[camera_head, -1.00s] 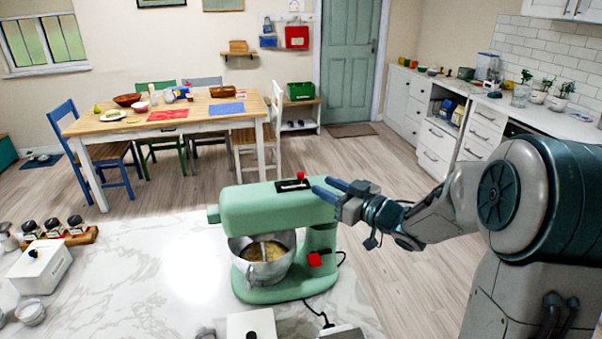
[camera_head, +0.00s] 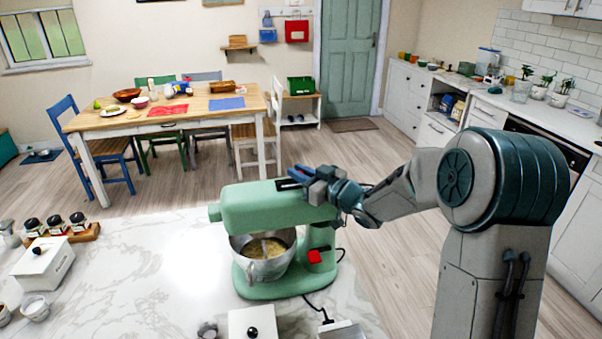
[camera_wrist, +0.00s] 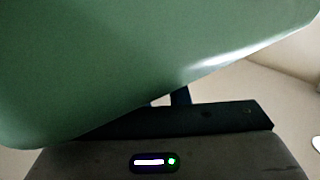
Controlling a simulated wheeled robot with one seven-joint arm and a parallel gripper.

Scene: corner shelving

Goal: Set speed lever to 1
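A green stand mixer (camera_head: 262,208) stands on the marble counter with a steel bowl (camera_head: 262,262) under its head. A black plate (camera_head: 287,184) lies on top of the head; the red-knobbed speed lever on it is hidden behind my gripper. My gripper (camera_head: 298,173) is at the top right of the mixer head, its blue fingertips over the black plate. I cannot tell whether they touch the lever or how far apart they are. In the wrist view the green mixer body (camera_wrist: 130,60) fills the upper part, close to my gripper.
A red switch (camera_head: 314,256) is on the mixer's base. A white box (camera_head: 252,323) with a black knob stands in front, and a lidded white box (camera_head: 44,263) and spice jars (camera_head: 56,224) are on the left. The counter (camera_head: 150,270) left of the mixer is mostly clear.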

